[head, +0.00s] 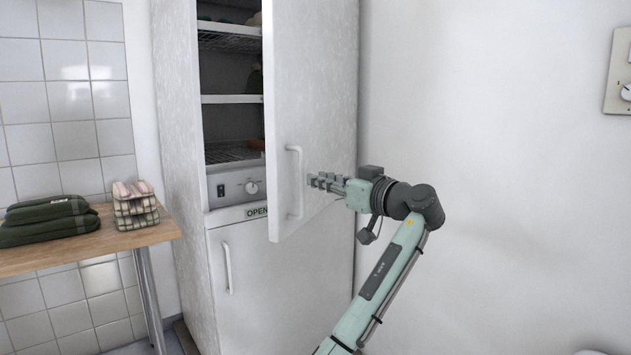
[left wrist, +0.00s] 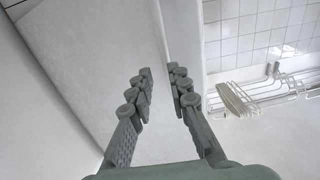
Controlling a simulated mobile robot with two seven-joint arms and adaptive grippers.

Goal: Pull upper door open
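The upper door (head: 312,100) of the tall white cabinet stands partly open, swung out to the right, with dark shelves showing behind it. Its white vertical bar handle (head: 295,183) is on the door's outer face, near the free edge. My left gripper (head: 314,181) is just to the right of the handle, with its fingers pointing toward it; I cannot tell if they touch it. In the left wrist view, the two fingers (left wrist: 160,88) are spread with a gap between them, and a pale panel lies beyond. My right gripper is not in view.
The lower door (head: 265,270) is shut. A control panel (head: 237,188) with a knob sits between the doors. A wooden table (head: 95,246) with folded green cloths (head: 45,220) stands at left. A wire rack (left wrist: 265,92) shows in the wrist view.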

